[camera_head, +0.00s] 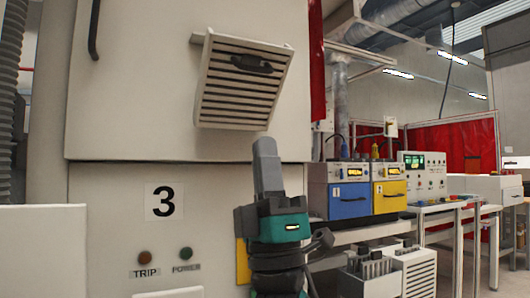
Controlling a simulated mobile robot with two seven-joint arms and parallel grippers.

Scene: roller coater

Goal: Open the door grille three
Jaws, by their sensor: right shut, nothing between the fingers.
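The door grille (238,82) is a white slatted panel on the large cabinet's upper front. It is tilted out from the cabinet face, and a dark handle (252,64) sits near its top. A "3" label (164,201) is on the panel below it. My right gripper (266,150) points up in front of the cabinet, below and slightly right of the grille, and is apart from it in the picture. Its grey fingers are together with nothing between them. My left gripper is not in view.
A trip button (144,257) and a power button (186,253) sit low on the cabinet. To the right, a blue unit (348,200) and a yellow unit (389,196) stand on a bench. White slatted boxes (415,272) are below them. A white panel (40,250) stands at lower left.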

